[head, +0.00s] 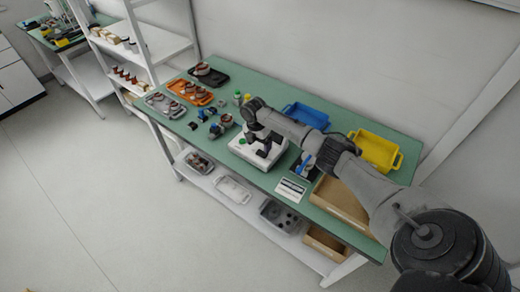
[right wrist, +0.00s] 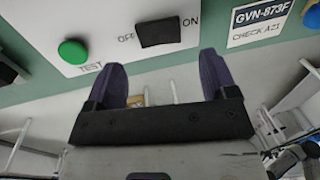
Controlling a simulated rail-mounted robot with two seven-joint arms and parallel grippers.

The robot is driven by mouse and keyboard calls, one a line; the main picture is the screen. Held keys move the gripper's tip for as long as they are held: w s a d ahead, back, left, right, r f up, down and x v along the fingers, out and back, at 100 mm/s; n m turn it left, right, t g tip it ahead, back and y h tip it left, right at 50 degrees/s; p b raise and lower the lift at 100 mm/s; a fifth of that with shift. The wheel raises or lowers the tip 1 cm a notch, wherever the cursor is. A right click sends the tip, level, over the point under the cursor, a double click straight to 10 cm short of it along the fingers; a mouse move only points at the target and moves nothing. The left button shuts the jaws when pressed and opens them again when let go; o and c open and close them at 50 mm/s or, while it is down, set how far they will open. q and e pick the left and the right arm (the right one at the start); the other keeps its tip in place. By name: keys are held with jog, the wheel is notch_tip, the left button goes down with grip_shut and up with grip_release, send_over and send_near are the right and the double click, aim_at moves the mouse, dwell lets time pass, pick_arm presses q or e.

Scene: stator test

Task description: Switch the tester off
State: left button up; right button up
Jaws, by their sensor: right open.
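The tester (head: 246,153) is a white box on the green bench. In the right wrist view its panel (right wrist: 112,28) fills the top, with a black rocker switch (right wrist: 158,32) between the printed words OFF and ON. A green button (right wrist: 73,51) marked TEST is left of the switch. My right gripper (head: 252,136) is over the tester in the head view, its tips hard to make out there. In the right wrist view the gripper (right wrist: 158,76) is open and empty, its two dark fingers apart just below the switch. I cannot tell which way the rocker is pressed. My left gripper is not in view.
A label card (right wrist: 259,25) reading GVN-873F lies right of the tester. A blue tray (head: 306,115) and a yellow tray (head: 376,150) stand behind my right arm. An orange tray (head: 190,93) and small parts are to the left. A cardboard box (head: 342,203) is at right.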

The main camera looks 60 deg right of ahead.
aim_at(257, 152)
notch_tip(257, 152, up, 9)
jog(key=w, duration=0.1)
jog(key=shift+w+r+p, duration=0.15)
jog(key=shift+p, duration=0.15)
dwell(0.6)
